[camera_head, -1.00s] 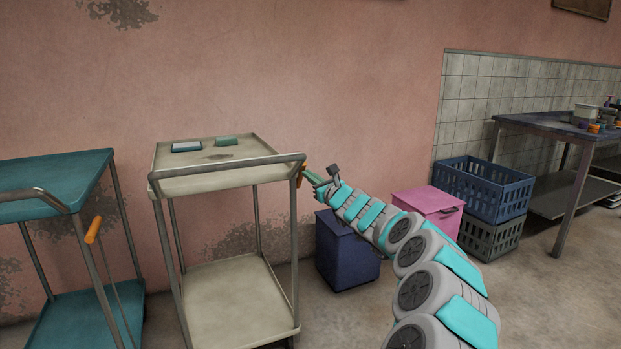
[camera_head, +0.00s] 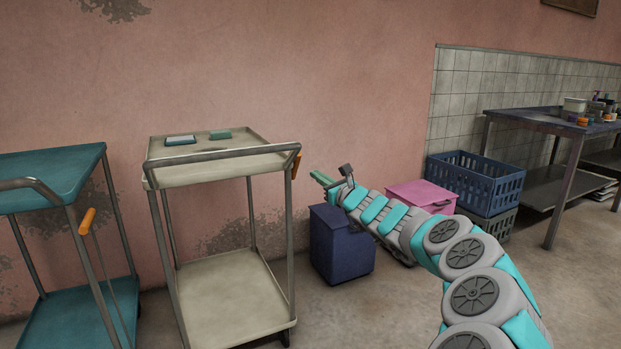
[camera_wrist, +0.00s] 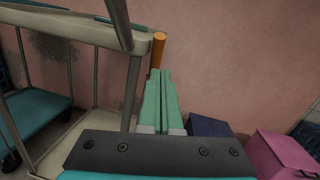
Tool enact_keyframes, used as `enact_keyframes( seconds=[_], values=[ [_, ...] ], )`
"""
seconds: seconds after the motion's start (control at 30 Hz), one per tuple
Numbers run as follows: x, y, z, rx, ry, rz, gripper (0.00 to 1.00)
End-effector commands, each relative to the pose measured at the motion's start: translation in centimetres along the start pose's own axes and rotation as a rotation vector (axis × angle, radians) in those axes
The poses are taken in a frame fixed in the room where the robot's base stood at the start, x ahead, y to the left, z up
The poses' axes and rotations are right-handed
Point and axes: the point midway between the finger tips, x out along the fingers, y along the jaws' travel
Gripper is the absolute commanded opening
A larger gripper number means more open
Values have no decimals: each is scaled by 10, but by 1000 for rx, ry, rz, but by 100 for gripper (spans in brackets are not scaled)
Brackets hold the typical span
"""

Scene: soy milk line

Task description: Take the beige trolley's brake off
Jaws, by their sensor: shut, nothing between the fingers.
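The beige trolley (camera_head: 238,285) stands against the pink wall in the head view, and part of it shows at the left of the wrist view (camera_wrist: 58,28). Its orange lever (camera_head: 296,165) is on the right post beside the handle bar and points steeply, nearly upright. The lever also shows in the wrist view (camera_wrist: 158,50), just beyond my fingertips. My gripper (camera_head: 318,178) is shut and empty, to the right of the lever with a gap between them in the head view. The closed green fingers also show in the wrist view (camera_wrist: 160,78). The trolley's wheels are mostly hidden.
A teal trolley (camera_head: 52,178) with its own orange lever (camera_head: 87,221) stands at the left.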

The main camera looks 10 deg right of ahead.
Motion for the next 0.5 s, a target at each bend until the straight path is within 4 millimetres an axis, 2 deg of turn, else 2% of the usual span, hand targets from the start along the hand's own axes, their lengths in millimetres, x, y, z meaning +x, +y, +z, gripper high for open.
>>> enact_keyframes(
  seconds=[0.2, 0.5],
  values=[
    [-28, -1, 12, 2, -5, 2, 0],
    [-57, -2, 21, 1, -1, 2, 0]
  ],
)
